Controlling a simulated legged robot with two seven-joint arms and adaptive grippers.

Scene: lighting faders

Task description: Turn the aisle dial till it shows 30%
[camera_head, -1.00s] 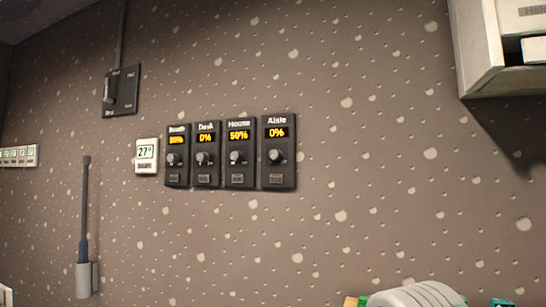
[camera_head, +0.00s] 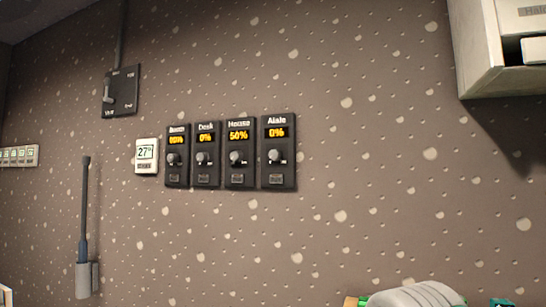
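The aisle dial (camera_head: 274,156) is a round grey knob on a black wall panel labelled Aisle (camera_head: 279,176), the rightmost in a row of dimmer panels. Its amber display (camera_head: 276,132) reads 0%. To its left are the House panel (camera_head: 239,179) showing 50%, the Desk panel (camera_head: 206,178) showing 0%, and a leftmost panel (camera_head: 177,178) whose label and reading are blurred. Neither of my grippers shows in the head view, and nothing touches the dial.
A black switch box (camera_head: 121,91) is above left. A white cabinet (camera_head: 490,50) juts out upper right. The wall around the dial is clear.

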